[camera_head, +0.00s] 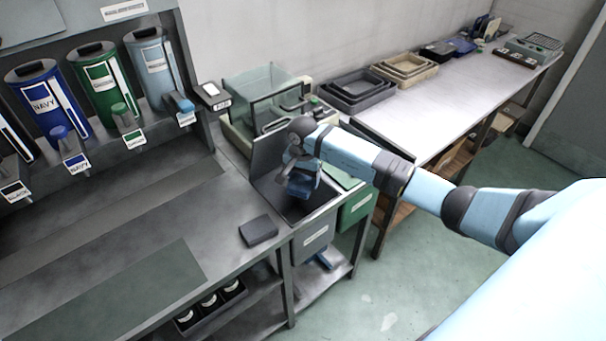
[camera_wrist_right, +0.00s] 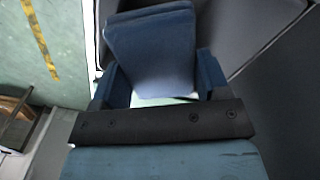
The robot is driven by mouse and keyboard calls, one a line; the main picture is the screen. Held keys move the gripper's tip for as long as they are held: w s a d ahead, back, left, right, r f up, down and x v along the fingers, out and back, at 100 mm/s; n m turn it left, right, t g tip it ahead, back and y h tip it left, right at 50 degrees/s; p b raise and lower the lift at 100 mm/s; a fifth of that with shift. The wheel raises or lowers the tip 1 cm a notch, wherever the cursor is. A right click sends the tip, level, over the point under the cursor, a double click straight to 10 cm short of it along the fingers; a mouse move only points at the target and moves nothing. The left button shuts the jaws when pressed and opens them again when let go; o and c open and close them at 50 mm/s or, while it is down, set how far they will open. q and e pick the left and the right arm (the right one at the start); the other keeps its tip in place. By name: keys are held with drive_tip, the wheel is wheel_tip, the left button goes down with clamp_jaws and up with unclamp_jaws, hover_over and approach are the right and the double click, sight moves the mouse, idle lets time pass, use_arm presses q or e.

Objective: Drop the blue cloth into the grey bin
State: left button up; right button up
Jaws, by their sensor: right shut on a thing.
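My right gripper (camera_head: 300,180) is above the opening of the grey bin (camera_head: 312,240) at the bench's right end. It points down and is shut on the blue cloth (camera_wrist_right: 152,50). In the right wrist view the cloth is a flat folded pad between the two blue fingers (camera_wrist_right: 163,88). In the head view the cloth is small and hard to tell from the gripper. The grey bin has a white label on its front; its inside is partly hidden by my gripper. My left gripper is not in view.
A green bin (camera_head: 356,208) stands right beside the grey one. A dark grey pad (camera_head: 258,230) lies on the bench to its left. A clear-sided box (camera_head: 268,100) stands behind. Navy, green and light blue canisters (camera_head: 156,72) line the back left.

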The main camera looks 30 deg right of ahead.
sight(303, 178)
drive_tip(key=shift+f, duration=0.1)
drive_tip(key=o, duration=1)
wheel_tip(303, 178, up, 8)
drive_tip(key=shift+f+b, duration=0.2)
drive_tip(key=shift+b, duration=0.4)
